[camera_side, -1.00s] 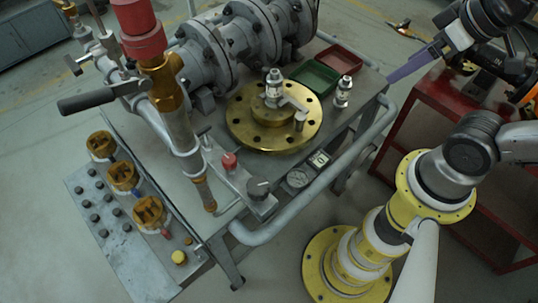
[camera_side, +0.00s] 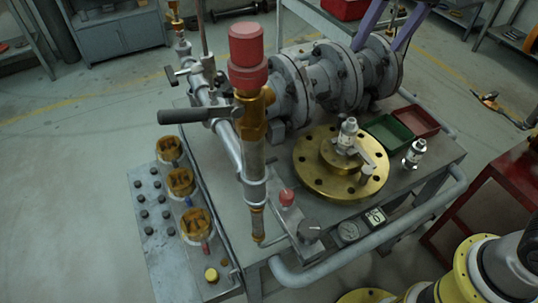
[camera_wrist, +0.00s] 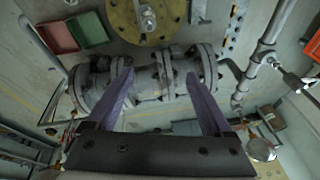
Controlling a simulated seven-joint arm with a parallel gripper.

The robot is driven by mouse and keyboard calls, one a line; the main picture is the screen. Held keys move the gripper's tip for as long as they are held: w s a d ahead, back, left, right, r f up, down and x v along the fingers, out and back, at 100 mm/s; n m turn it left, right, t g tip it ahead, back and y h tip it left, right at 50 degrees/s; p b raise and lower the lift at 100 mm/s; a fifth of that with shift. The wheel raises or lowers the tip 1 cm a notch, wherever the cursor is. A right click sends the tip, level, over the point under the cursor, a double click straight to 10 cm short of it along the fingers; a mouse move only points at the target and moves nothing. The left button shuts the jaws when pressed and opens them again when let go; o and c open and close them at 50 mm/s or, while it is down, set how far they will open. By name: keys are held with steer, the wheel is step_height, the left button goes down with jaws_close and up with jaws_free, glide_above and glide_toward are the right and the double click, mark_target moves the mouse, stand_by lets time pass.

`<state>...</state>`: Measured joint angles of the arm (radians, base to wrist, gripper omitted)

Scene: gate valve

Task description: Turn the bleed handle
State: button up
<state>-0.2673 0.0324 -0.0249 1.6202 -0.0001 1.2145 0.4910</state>
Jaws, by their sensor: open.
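I cannot tell for certain which part is the bleed handle. A black-gripped lever (camera_side: 195,115) sticks out to the left beside the red-topped brass valve (camera_side: 249,75) in the side view. A small T-shaped handle (camera_side: 178,75) sits above it. A silver fitting (camera_side: 347,135) with a short side bar stands on the brass flange (camera_side: 318,181); the fitting also shows at the top of the wrist view (camera_wrist: 148,18). My gripper (camera_wrist: 160,73) has two purple fingers, spread apart and empty, over the grey flanged valve body (camera_wrist: 150,80). In the side view the fingers (camera_side: 377,48) are at the top edge.
A green tray (camera_side: 388,135) and a red tray (camera_side: 419,121) lie right of the flange. A loose silver fitting (camera_side: 414,152) stands near them. A tubular rail (camera_side: 375,245) borders the bench.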

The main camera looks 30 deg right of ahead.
steer(key=w+a+f+n+g, duration=0.1)
steer(key=w+a+f+g, duration=0.1)
steer(key=w+a+f, duration=0.6)
steer(key=n+g, duration=0.1)
steer(key=n, duration=0.1)
glide_above(269, 159)
step_height(269, 159, down, 9)
steer(key=shift+h, duration=0.4)
step_height(269, 159, down, 14)
steer(key=shift+r, duration=0.25)
jaws_close()
